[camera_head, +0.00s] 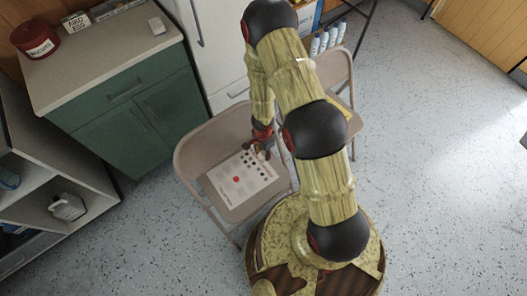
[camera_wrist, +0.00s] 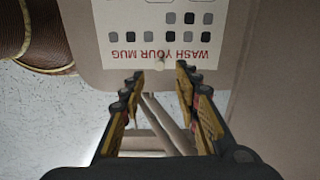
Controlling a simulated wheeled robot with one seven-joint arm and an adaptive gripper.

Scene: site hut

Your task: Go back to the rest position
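My gripper (camera_head: 263,146) is over the far right part of a beige folding chair's seat (camera_head: 218,172). In the wrist view my gripper (camera_wrist: 159,72) has its two fingers spread apart with a gap between them.
A green cabinet (camera_head: 122,112) with a light worktop stands at the left, with a dark red pot (camera_head: 36,40) on it. A white fridge (camera_head: 215,50) stands behind the chair. A second folding chair (camera_head: 340,80) is behind my arm. The speckled floor at right (camera_head: 440,180) is clear.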

